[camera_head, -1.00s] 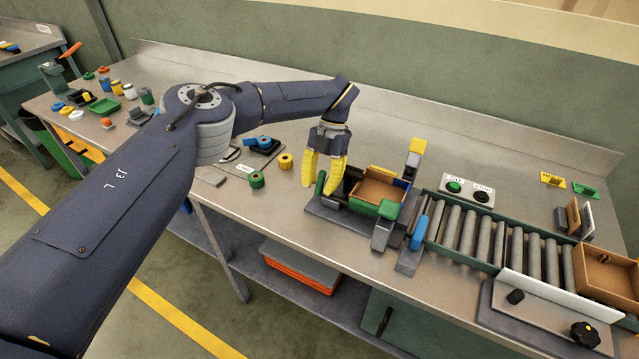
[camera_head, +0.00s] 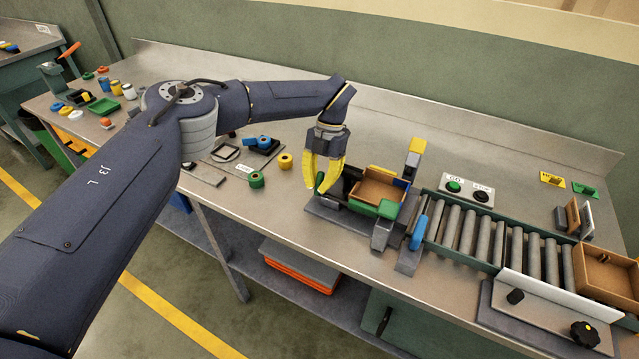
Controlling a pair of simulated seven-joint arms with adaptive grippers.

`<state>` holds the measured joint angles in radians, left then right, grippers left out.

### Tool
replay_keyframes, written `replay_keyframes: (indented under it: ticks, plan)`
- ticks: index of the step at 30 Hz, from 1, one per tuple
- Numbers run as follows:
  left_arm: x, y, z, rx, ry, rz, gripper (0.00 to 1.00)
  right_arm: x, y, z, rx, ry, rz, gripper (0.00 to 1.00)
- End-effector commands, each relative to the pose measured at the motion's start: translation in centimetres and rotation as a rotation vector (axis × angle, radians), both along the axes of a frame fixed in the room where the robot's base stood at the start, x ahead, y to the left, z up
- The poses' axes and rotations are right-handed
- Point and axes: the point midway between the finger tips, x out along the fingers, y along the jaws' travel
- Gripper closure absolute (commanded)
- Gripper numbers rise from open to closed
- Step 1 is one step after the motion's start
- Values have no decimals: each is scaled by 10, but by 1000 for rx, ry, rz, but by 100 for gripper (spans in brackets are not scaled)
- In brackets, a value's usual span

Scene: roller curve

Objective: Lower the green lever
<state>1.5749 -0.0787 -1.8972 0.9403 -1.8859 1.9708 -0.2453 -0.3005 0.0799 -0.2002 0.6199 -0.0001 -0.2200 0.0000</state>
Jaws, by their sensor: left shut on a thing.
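The green lever (camera_head: 320,181) is a short green handle at the left end of a dark grey fixture in the middle of the bench. My left gripper (camera_head: 316,189) reaches down from above with its yellow fingers on either side of the lever and is shut on it. The fingers hide part of the handle, so its exact tilt is hard to tell. My right gripper is not in view.
A roller conveyor (camera_head: 495,237) runs on to the right. Green and yellow rolls (camera_head: 286,161) lie to the left.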

Motion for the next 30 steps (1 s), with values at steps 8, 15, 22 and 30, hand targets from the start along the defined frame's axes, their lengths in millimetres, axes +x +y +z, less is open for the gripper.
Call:
replay_keyframes:
  ticks: [8, 15, 22, 30]
  plan:
    - [-4, 3, 2, -76, -113, 0, 100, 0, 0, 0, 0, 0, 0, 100]
    - [-7, 6, 1, -152, -229, 0, 100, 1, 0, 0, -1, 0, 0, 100]
    - [-10, 7, -1, -222, -338, 0, 100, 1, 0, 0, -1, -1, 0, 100]
    - [-12, 8, -2, -280, -429, 1, 100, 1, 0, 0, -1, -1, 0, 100]
